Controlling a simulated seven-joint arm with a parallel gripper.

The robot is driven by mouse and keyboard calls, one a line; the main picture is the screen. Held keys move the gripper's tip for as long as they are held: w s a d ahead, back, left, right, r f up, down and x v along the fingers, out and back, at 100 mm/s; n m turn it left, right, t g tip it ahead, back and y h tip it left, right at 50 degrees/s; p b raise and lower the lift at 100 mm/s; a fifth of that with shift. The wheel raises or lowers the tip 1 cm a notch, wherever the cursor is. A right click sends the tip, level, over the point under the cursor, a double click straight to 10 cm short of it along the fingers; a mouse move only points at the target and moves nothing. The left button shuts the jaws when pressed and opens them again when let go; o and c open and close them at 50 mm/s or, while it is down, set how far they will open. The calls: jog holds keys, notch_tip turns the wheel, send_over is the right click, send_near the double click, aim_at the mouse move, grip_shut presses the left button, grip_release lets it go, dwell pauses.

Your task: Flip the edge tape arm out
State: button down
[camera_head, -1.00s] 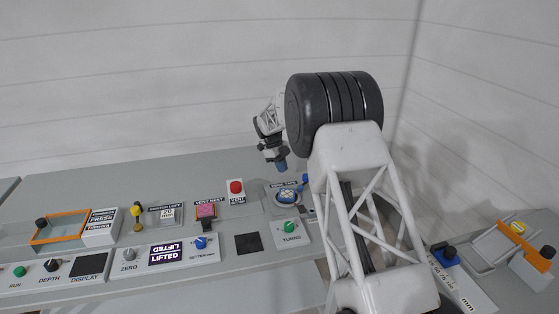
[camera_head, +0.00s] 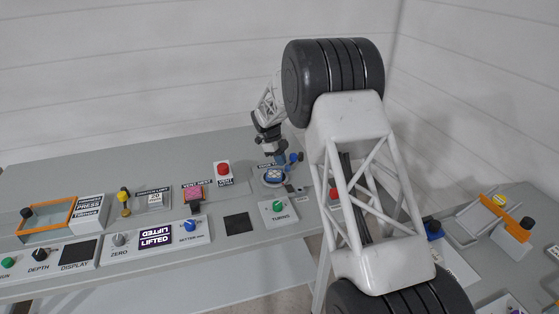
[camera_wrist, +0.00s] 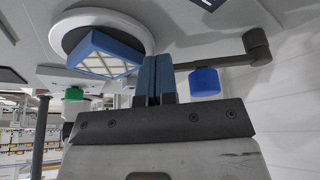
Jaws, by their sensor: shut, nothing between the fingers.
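The edge tape arm is a dark bar (camera_wrist: 232,61) in the wrist view, running left from a dark pivot post (camera_wrist: 257,45) toward my fingers. A blue knob (camera_wrist: 205,82) is on it; a blue knob also shows in the head view (camera_head: 293,158). Beside it is a round white seat holding a blue-framed pale block (camera_wrist: 105,52), seen in the head view too (camera_head: 274,175). My gripper (camera_wrist: 155,78) is shut and empty, its blue fingers between the block and the knob. The bar's end is hidden near the fingers; I cannot tell whether they touch it.
A green turns knob (camera_head: 278,206) is in front of the station. A red vent button (camera_head: 223,168) and a pink block (camera_head: 194,193) are to the left. A dark square (camera_head: 238,222) lies on the panel. A side bench with an orange bar (camera_head: 508,219) is at right.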

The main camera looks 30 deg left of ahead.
jog(key=shift+s+d+n, duration=0.15)
jog(key=shift+d+n, duration=0.35)
jog(key=shift+d, duration=0.05)
dwell(0.4)
jog(key=shift+d+n+t, duration=0.25)
jog(key=shift+n+t, duration=0.05)
jog(key=n, duration=0.1)
jog(key=d+n+t, duration=0.1)
jog(key=shift+s+d+n, duration=0.15)
jog(key=shift+s+n, duration=0.05)
jog(key=shift+n, duration=0.2)
jog(key=shift+d, duration=0.75)
jog(key=shift+d+n, duration=0.25)
jog(key=shift+n, duration=0.05)
jog(key=shift+w+d+n+t+y, duration=0.1)
jog(key=shift+d+n+t+y, duration=0.3)
jog(key=shift+d+n, duration=0.65)
jog(key=shift+w+d+n+t, duration=0.15)
jog(key=shift+d+n+t, duration=0.05)
jog(key=shift+d+n, duration=0.3)
jog(key=shift+w+d+n+t, duration=0.15)
jog(key=shift+d+n+t, duration=0.05)
jog(key=shift+d+n, duration=0.25)
jog(key=shift+w+d, duration=0.4)
jog(key=shift+d, duration=0.25)
